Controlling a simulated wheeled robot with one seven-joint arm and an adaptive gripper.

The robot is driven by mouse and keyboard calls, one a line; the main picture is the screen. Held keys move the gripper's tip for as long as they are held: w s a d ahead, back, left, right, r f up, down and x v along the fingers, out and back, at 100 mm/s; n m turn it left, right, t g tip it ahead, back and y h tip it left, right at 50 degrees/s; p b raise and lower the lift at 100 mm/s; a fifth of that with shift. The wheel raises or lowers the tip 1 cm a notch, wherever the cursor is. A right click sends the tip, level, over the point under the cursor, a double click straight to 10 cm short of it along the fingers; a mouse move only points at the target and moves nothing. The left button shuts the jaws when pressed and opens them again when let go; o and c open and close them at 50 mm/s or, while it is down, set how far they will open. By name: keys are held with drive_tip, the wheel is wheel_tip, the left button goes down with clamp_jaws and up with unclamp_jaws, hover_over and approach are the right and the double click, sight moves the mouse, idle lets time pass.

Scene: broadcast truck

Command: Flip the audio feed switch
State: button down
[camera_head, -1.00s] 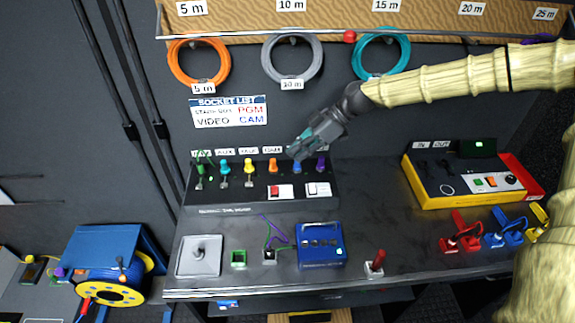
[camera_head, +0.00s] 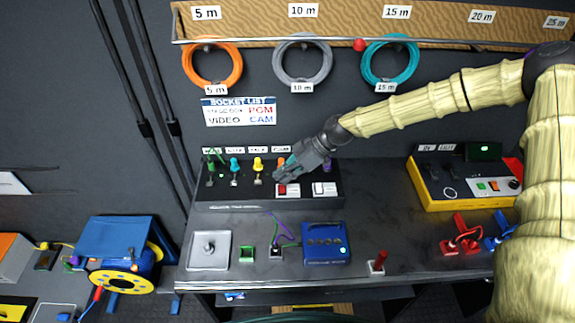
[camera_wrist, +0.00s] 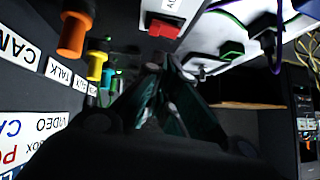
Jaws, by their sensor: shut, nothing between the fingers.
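A dark switch panel (camera_head: 240,205) stands at the back of the bench, with a red rocker switch (camera_head: 288,190) and a white rocker switch (camera_head: 324,188) at its right. I cannot read which one is the audio feed switch. In the wrist view my fingers (camera_wrist: 168,88) are together. The red rocker on its white mount (camera_wrist: 165,30) is above them there, apart from the tips.
Coloured plugs stand in a row on the panel: green (camera_head: 211,168), teal (camera_head: 234,166) and yellow (camera_head: 258,165); an orange plug (camera_wrist: 75,35) shows in the wrist view. A blue box (camera_head: 325,240) and a red lever (camera_head: 380,259) stand in front.

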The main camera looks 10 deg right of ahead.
sight(282, 189)
drive_tip(key=shift+s+f+p, duration=0.2)
drive_tip(key=shift+f+p, duration=0.35)
drive_tip(key=shift+f, duration=0.7)
